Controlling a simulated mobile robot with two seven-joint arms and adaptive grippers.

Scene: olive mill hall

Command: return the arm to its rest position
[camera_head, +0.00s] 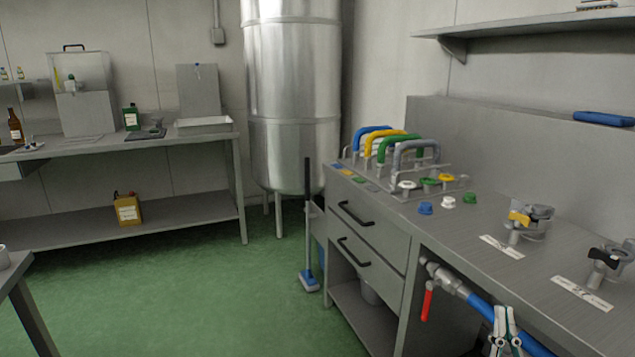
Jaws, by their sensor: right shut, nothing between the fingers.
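My right gripper (506,312) shows at the bottom right edge of the head view, with its fingers pointing up. It is shut with nothing between the fingers. It appears in front of the blue hose (482,306) below the edge of the steel counter (465,231). I cannot tell how far it is from the hose. The rest of that arm is below the picture. My left gripper is not in view.
A red-handled valve (427,300) hangs under the counter's front. Coloured hoses (414,150), small caps (448,202) and valve fittings (519,220) stand on the counter. A steel tank (293,100) and a shelf bench (190,138) are behind. Green floor (200,300) is clear between.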

